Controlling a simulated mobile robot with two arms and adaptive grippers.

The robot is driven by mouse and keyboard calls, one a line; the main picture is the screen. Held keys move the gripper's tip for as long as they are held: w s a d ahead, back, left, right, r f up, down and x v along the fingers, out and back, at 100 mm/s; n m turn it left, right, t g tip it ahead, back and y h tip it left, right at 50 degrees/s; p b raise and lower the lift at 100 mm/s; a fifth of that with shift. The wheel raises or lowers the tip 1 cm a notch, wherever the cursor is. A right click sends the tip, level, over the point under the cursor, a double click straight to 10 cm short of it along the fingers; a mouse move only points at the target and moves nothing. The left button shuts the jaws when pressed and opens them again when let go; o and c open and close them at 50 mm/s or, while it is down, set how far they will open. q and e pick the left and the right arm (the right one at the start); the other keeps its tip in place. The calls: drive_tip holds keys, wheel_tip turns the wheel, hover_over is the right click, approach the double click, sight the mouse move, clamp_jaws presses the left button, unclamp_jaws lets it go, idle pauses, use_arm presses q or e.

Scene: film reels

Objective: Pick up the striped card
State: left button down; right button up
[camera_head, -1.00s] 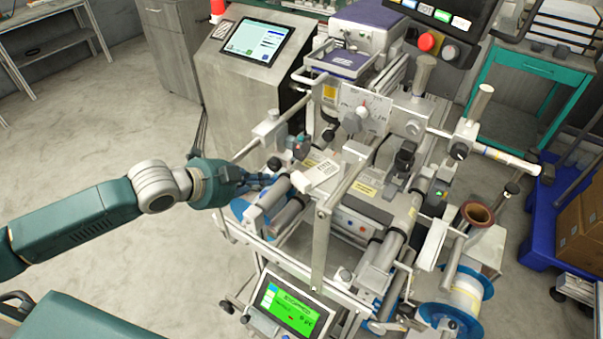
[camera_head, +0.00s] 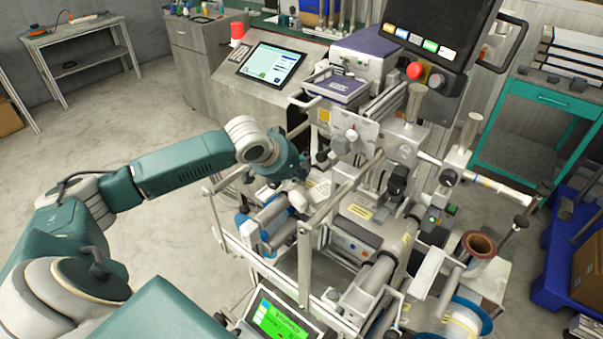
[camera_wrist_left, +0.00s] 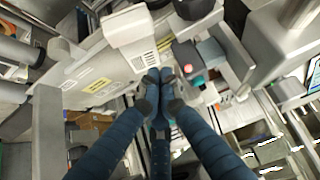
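My left gripper (camera_head: 297,178) reaches over the left part of the machine (camera_head: 358,212), and its fingers are hard to make out in the head view. In the left wrist view its dark blue fingers (camera_wrist_left: 158,88) come together at the tips, with nothing visible held between them. A pale part with a patch of dark stripes (camera_wrist_left: 145,61) lies just beyond the fingertips. I cannot tell whether this is the striped card. A small striped or keyed panel (camera_head: 240,54) sits beside the console screen, too small to identify. My right gripper is out of view.
Metal rails and rollers (camera_head: 305,262) stand close around the left gripper. A green-lit display (camera_head: 277,318) is at the front. A console screen (camera_head: 271,62) stands behind, and a brown reel core (camera_head: 479,246) is at right. The floor at left is clear.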

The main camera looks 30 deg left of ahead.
sight(310, 190)
use_arm(q)
drive_tip(key=p+x, duration=0.1)
drive_tip(key=x, duration=0.5)
drive_tip(key=shift+w+d+f, duration=0.15)
drive_tip(key=shift+w, duration=0.15)
drive_tip(key=s+p, duration=0.2)
drive_tip(key=s, duration=0.1)
drive_tip(key=shift+s+a, duration=0.25)
drive_tip(key=shift+s, duration=0.45)
drive_tip(key=shift+w, duration=0.1)
